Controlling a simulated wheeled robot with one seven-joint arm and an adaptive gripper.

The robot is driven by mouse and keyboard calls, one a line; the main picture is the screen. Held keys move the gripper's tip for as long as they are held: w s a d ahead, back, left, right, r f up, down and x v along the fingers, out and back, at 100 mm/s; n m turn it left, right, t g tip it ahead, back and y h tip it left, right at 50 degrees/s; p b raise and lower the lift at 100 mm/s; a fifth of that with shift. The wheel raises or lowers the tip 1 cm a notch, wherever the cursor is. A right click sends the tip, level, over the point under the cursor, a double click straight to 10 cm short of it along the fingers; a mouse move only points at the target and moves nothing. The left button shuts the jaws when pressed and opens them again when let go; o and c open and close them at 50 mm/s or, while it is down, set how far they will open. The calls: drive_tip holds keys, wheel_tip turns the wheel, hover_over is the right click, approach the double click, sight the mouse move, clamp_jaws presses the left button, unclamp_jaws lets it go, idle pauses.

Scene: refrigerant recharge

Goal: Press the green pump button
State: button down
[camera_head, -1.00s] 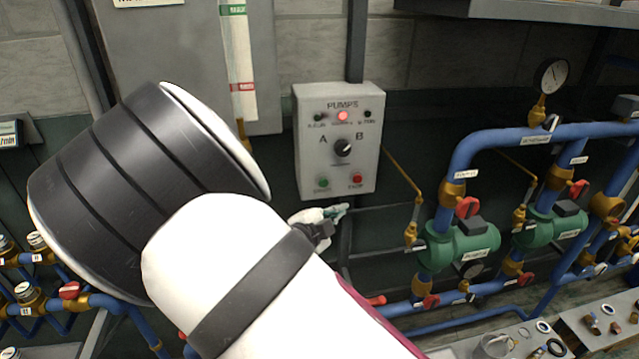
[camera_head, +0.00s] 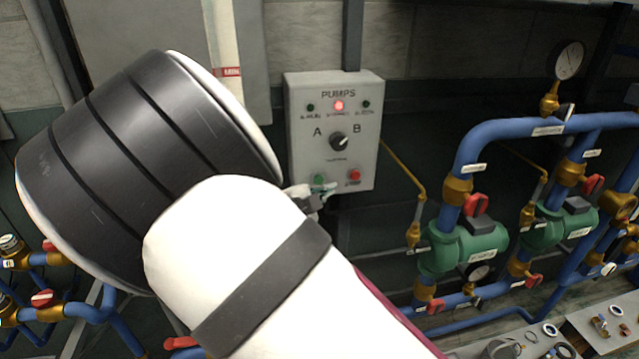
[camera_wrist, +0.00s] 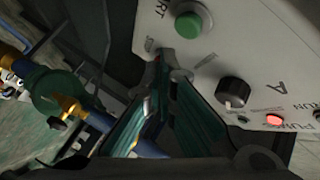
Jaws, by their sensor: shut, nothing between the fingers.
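The grey PUMPS box (camera_head: 334,82) hangs on the wall in the middle of the head view. Its green button (camera_head: 319,179) is at the lower left of the face, partly close behind my gripper (camera_head: 326,189). In the wrist view the green button (camera_wrist: 188,25) is a round knob on the white face, and the fingertips of my gripper (camera_wrist: 167,58) are just below it in the picture. The fingers are shut and empty. I cannot tell whether they touch the panel; they do not cover the button.
A red button (camera_head: 355,175) sits to the right of the green one. A black selector knob (camera_head: 338,141) is above, under a lit red lamp (camera_head: 338,105). Blue pipes (camera_head: 480,150) and green pumps (camera_head: 463,246) stand to the right.

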drive_tip(key=shift+w+a, duration=0.2)
drive_tip(key=shift+w, duration=0.45)
drive_tip(key=shift+w, duration=0.1)
idle(1.0)
drive_tip(key=shift+w+a, duration=0.1)
drive_tip(key=shift+w, duration=0.2)
drive_tip(key=shift+w+a+r+b, duration=0.15)
drive_tip(key=shift+w+b, duration=0.15)
drive_tip(key=shift+w, duration=0.15)
idle(0.8)
drive_tip(key=shift+s, duration=0.1)
drive_tip(key=shift+s+d+p, duration=0.25)
drive_tip(key=shift+s+p, duration=0.45)
drive_tip(key=shift+s, duration=0.1)
